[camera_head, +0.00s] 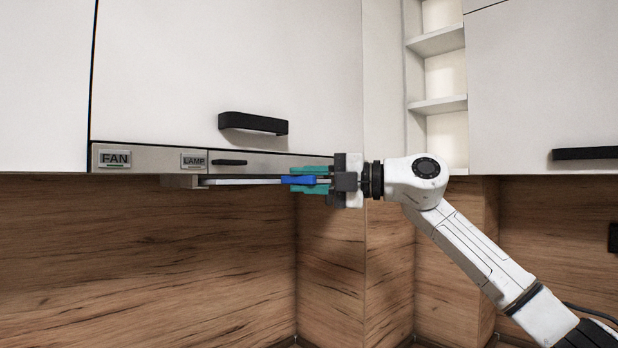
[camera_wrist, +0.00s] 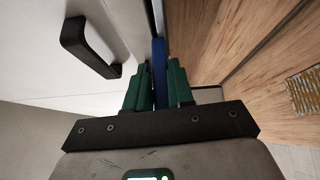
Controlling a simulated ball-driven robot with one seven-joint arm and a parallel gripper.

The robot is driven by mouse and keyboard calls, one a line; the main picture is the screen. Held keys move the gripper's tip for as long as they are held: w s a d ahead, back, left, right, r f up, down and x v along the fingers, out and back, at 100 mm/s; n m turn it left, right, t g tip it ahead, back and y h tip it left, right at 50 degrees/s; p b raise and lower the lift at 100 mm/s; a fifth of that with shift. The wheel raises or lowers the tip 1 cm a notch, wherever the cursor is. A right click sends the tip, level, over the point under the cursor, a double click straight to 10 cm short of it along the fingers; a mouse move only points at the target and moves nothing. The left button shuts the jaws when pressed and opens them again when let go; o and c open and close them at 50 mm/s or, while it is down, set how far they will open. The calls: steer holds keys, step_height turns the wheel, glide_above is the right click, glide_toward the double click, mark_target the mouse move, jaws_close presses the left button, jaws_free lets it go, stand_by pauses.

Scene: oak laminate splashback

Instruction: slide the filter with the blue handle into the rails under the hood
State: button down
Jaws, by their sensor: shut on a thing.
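The filter (camera_head: 240,182) is a thin, pale, flat panel seen edge-on just under the hood front (camera_head: 140,158) in the head view. Its blue handle (camera_head: 298,180) points right, toward my arm. My gripper (camera_head: 310,180) has teal fingers, one above and one below the blue handle, and is shut on it. In the wrist view the blue handle (camera_wrist: 159,72) stands between the teal fingers of my gripper (camera_wrist: 158,80). The filter's left end is close to a small block (camera_head: 180,181) under the hood. The rails are not clearly visible, so I cannot tell whether the filter is in them.
The hood front carries FAN (camera_head: 115,159) and LAMP (camera_head: 193,160) labels. A white cabinet door with a black handle (camera_head: 253,123) is above. Open shelves (camera_head: 437,70) stand to the right. The wood splashback (camera_head: 150,260) is behind, with free room below the hood.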

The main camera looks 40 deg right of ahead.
steer(key=c, duration=0.9)
jaws_free()
steer(key=shift+s+f+b, duration=0.2)
steer(key=shift+s+b, duration=0.1)
steer(key=shift+s, duration=0.15)
steer(key=s+f+b, duration=0.1)
steer(key=s+b, duration=0.4)
steer(key=s, duration=0.5)
steer(key=shift+d+f, duration=0.2)
steer(key=shift+f, duration=0.1)
steer(key=shift+s, duration=0.1)
